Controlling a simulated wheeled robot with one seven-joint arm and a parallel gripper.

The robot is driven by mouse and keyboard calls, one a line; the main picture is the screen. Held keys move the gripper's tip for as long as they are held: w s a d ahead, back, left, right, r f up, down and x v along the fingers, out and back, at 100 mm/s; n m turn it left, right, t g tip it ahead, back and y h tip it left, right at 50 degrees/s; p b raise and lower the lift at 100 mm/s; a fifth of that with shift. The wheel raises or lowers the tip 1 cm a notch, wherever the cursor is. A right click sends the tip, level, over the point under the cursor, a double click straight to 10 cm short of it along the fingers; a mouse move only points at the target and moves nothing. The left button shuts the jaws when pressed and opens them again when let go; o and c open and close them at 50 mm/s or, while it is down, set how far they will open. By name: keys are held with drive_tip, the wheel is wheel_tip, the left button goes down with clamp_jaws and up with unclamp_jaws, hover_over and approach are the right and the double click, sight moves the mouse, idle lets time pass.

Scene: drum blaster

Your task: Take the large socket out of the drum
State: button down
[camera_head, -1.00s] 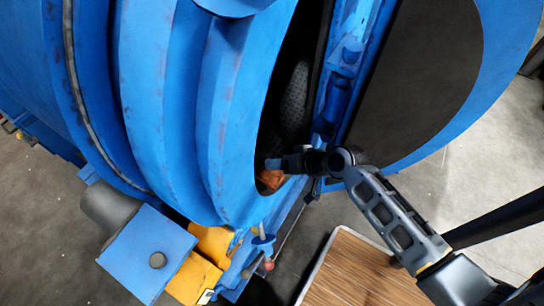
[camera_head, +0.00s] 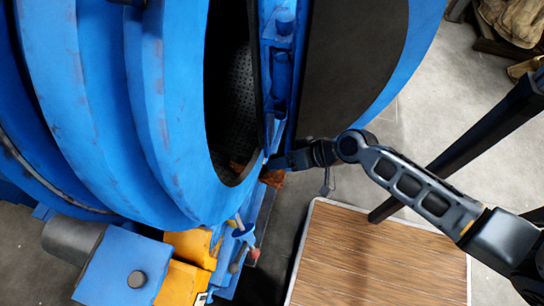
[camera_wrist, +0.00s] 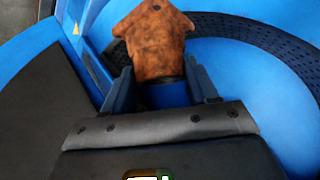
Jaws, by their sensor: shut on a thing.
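The blue drum (camera_head: 150,120) has its door swung open, and its dark mouth (camera_head: 232,90) faces right. My gripper (camera_head: 274,166) is just outside the mouth's lower right edge.
The open door (camera_head: 350,80) with its dark inner face stands to the right of the mouth. A wood-topped table (camera_head: 375,255) is below my arm. A blue and yellow machine part (camera_head: 130,265) is at the lower left.

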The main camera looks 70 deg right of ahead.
drive_tip(key=s+b, duration=0.6)
drive_tip(key=s, duration=1)
drive_tip(key=shift+s+d, duration=0.25)
drive_tip(key=shift+d, duration=0.05)
